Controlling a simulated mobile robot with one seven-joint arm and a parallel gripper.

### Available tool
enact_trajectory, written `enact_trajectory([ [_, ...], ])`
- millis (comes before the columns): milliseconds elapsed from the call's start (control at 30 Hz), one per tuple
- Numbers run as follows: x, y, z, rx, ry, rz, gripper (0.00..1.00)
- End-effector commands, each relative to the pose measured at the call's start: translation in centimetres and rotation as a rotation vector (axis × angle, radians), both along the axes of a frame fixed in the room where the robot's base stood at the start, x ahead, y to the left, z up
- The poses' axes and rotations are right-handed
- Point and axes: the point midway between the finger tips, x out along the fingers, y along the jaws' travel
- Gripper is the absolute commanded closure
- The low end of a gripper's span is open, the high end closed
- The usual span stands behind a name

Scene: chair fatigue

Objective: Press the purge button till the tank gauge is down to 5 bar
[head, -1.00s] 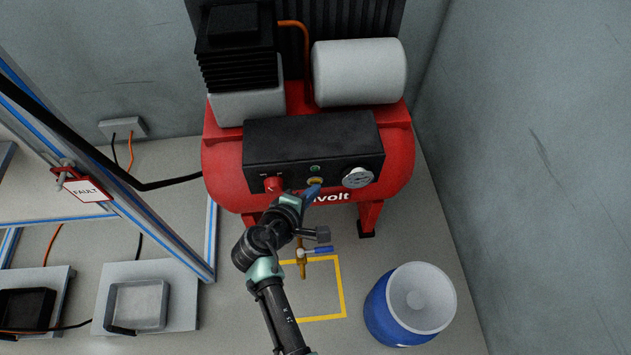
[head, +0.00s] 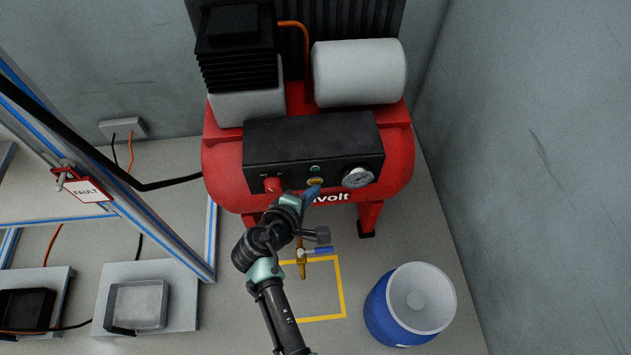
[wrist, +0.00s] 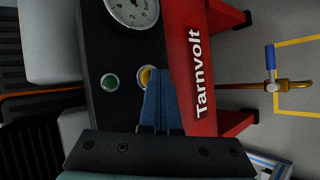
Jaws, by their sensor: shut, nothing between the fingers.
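The red compressor tank (head: 225,172) carries a black control panel (head: 290,137). A yellow button (wrist: 145,76) sits on the panel and also shows in the head view (head: 315,181). My gripper (wrist: 152,74) is shut and empty, and its blue fingertips are at this button, covering part of it. I cannot tell whether they touch it or press it in. The gripper also shows in the head view (head: 314,190). The round white gauge (head: 357,178) is at the panel's right end. In the wrist view the gauge (wrist: 133,10) is cut off by the top edge, and I cannot read its value surely.
A green button (wrist: 110,82) is next to the yellow one. A red knob (head: 273,185) is left of my gripper. A brass valve with a blue handle (head: 318,249) is below, over a yellow floor outline (head: 342,285). A blue drum (head: 378,310) stands at the lower right.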

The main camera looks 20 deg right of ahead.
Motion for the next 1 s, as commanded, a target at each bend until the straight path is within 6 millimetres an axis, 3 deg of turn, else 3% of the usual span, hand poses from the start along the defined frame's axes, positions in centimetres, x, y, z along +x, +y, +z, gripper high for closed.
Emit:
enact_trajectory([
  [667, -1.7, 0.5, 0.1, 0.001, 0.001, 0.0, 1.0],
  [1000, -4.9, 1.5, 0.2, 0.0, 0.003, 0.001, 1.0],
])
